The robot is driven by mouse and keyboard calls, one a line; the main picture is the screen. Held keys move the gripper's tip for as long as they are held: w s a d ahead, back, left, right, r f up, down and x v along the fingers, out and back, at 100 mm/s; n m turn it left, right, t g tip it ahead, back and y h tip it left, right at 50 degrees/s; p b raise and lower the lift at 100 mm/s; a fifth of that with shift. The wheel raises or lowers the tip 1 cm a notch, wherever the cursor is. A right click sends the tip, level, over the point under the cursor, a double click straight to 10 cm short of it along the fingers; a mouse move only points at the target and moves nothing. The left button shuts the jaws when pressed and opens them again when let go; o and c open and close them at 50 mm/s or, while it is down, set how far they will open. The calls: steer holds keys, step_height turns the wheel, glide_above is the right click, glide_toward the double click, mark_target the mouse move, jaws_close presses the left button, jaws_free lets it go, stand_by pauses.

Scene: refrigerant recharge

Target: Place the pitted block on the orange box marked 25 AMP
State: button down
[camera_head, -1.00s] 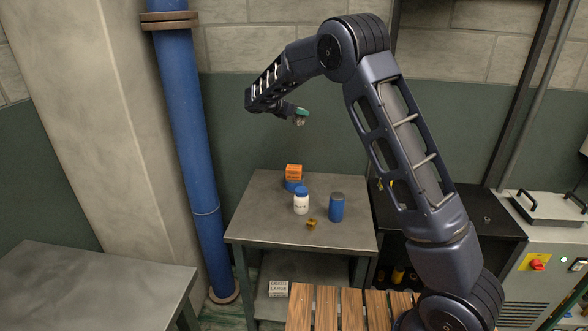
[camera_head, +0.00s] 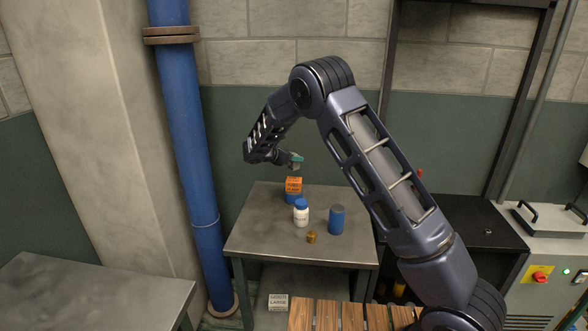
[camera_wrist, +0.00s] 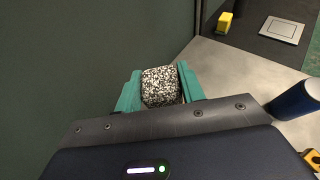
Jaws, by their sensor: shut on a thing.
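My gripper (camera_wrist: 160,90) has teal fingers and is shut on the pitted block (camera_wrist: 161,86), a black-and-white speckled cube. In the head view my gripper (camera_head: 296,160) is above the orange box (camera_head: 293,184), with a small gap between the held block and the box. The orange box stands on a blue round object (camera_head: 292,197) near the back of the metal table. Its lettering is too small to read. The orange box does not show in the wrist view, where the held block and my gripper may hide it.
The metal table (camera_head: 262,239) also holds a white bottle with a blue lid (camera_head: 301,215), a blue can (camera_head: 336,221) and a small yellow-brown piece (camera_head: 311,237). The green wall (camera_head: 345,150) is close behind. A blue pipe (camera_head: 190,130) stands left. The table's front left is clear.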

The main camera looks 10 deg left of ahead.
mark_target(290, 167)
steer(key=shift+f, duration=2.5)
steer(key=shift+f, duration=0.1)
steer(key=c, duration=0.9)
jaws_free()
steer(key=shift+f, duration=0.1)
steer(key=shift+o, duration=0.2)
steer(key=shift+s+a+r, duration=0.15)
steer(key=shift+a+r, duration=0.05)
steer(key=shift+r, duration=0.05)
steer(key=v, duration=1.1)
steer(key=shift+s+a, duration=0.2)
